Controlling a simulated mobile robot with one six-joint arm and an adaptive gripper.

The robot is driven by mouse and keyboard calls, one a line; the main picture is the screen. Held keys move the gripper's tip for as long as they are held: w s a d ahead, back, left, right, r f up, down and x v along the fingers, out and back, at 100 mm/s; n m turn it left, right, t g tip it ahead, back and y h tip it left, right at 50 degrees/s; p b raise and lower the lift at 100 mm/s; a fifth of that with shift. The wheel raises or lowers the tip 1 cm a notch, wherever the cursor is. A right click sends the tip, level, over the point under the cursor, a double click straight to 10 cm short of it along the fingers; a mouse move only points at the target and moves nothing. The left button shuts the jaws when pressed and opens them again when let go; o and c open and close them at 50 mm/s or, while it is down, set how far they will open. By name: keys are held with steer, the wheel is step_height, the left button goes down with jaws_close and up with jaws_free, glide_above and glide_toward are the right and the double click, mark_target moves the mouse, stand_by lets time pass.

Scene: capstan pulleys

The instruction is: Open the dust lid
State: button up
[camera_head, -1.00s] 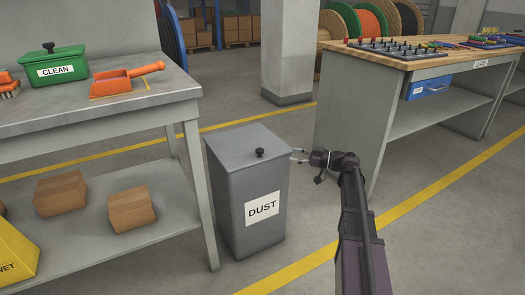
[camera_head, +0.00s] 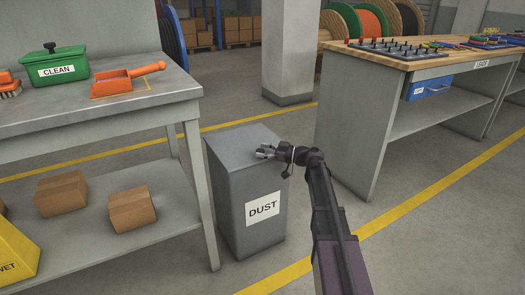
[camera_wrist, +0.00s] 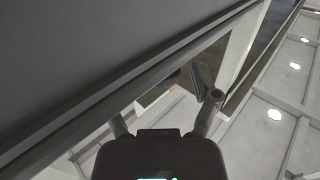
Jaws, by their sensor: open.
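The grey dust bin (camera_head: 232,205) with its white DUST label stands on the floor between the two benches. Its flat lid (camera_head: 236,142) is down. My gripper (camera_head: 262,152) is over the right front part of the lid, where the lid's black knob was seen; the knob is now hidden by the gripper. My gripper (camera_wrist: 166,108) is open in the wrist view, its two fingers apart. A large dark grey surface with a straight edge fills the upper left of that view; I cannot tell for sure that it is the lid. I cannot tell whether the fingers touch the knob.
A grey bench (camera_head: 100,115) at the left holds a green CLEAN box (camera_head: 53,68) and an orange scoop (camera_head: 127,80). Cardboard boxes (camera_head: 132,208) lie on its lower shelf. A wood-topped bench (camera_head: 350,120) stands at the right.

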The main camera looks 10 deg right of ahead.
steer(key=shift+w+a, duration=0.2)
steer(key=shift+a, duration=0.15)
